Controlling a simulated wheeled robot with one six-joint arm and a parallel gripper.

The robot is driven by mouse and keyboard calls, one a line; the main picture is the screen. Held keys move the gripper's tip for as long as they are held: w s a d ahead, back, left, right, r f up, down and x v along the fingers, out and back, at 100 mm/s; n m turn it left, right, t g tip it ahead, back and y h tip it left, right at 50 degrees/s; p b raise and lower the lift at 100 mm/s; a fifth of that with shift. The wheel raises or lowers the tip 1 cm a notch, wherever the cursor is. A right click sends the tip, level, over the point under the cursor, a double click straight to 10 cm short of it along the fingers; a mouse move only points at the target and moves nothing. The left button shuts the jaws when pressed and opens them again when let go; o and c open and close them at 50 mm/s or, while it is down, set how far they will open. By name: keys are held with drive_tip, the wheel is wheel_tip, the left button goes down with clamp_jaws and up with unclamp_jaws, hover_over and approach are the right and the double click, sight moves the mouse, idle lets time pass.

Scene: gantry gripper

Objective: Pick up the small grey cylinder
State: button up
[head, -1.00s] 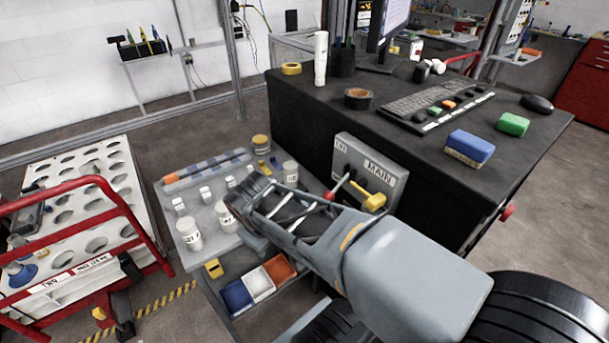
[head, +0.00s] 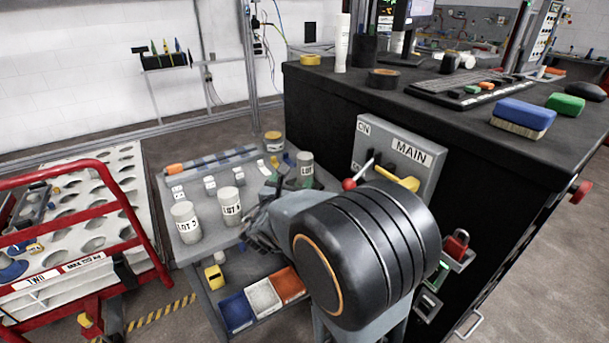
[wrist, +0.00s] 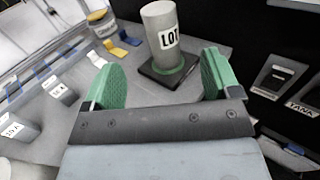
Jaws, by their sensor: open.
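Several pale cylinders with LOT labels stand on the grey cart top (head: 205,245). A grey cylinder (head: 305,160) stands at the cart's right side; two paler ones, a left one (head: 187,222) and a middle one (head: 231,203), stand nearer the front. In the wrist view one grey LOT cylinder (wrist: 160,28) stands upright on a dark square pad with a green ring. My gripper (wrist: 161,78) is open, its green-padded fingers apart and empty. That cylinder is ahead of the fingers, roughly centred between them. In the head view my arm hides much of the gripper.
A black desk with a MAIN switch panel (head: 395,160), its red knob and yellow handle, rises close to the right of the cart. Blue, white and orange bins (head: 263,298) sit on the lower shelf. A red-railed rack (head: 75,235) stands left. Small labelled blocks (head: 210,185) stand on the cart.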

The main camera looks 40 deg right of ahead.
sight(302, 165)
drive_tip(key=x, duration=1.2)
drive_tip(key=shift+c, duration=0.5)
